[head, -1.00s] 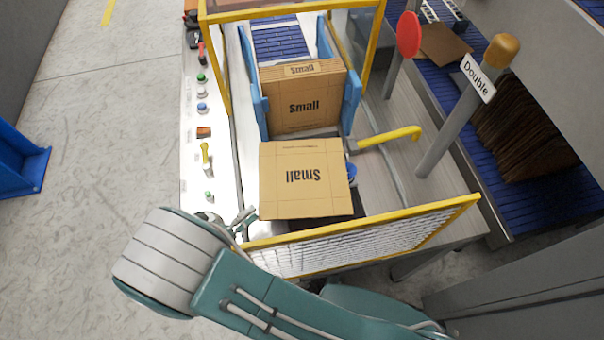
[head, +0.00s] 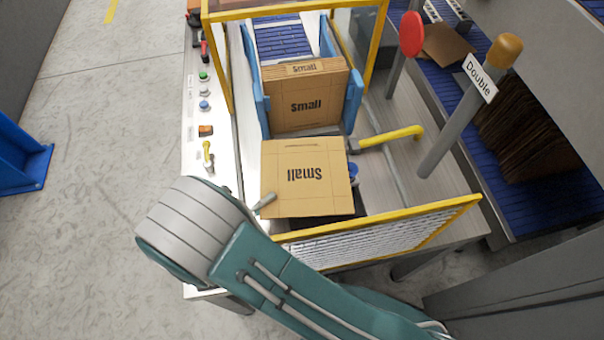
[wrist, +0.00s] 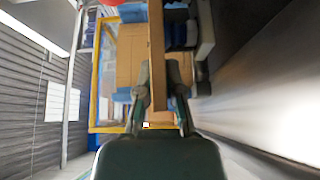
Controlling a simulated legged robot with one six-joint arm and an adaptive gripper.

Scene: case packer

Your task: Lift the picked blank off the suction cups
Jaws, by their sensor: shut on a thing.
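The picked blank (head: 303,185) is a flat tan cardboard sheet printed "Small", in front of the formed box in the head view. My gripper (head: 264,205) is at its lower left edge, with one grey finger showing and the rest hidden behind my arm. In the wrist view the blank (wrist: 156,45) stands edge-on between the two fingers of my gripper (wrist: 158,75), which is shut on it. A small blue part (head: 353,171), perhaps a suction cup, shows at the blank's right edge. Any other cups are hidden behind the blank.
A formed "Small" box (head: 305,100) stands between blue guides behind the blank. A yellow-framed guard (head: 390,232) runs close in front. A yellow bent handle (head: 392,136) and the "Double" post (head: 455,110) stand right. A control panel (head: 203,130) lines the left.

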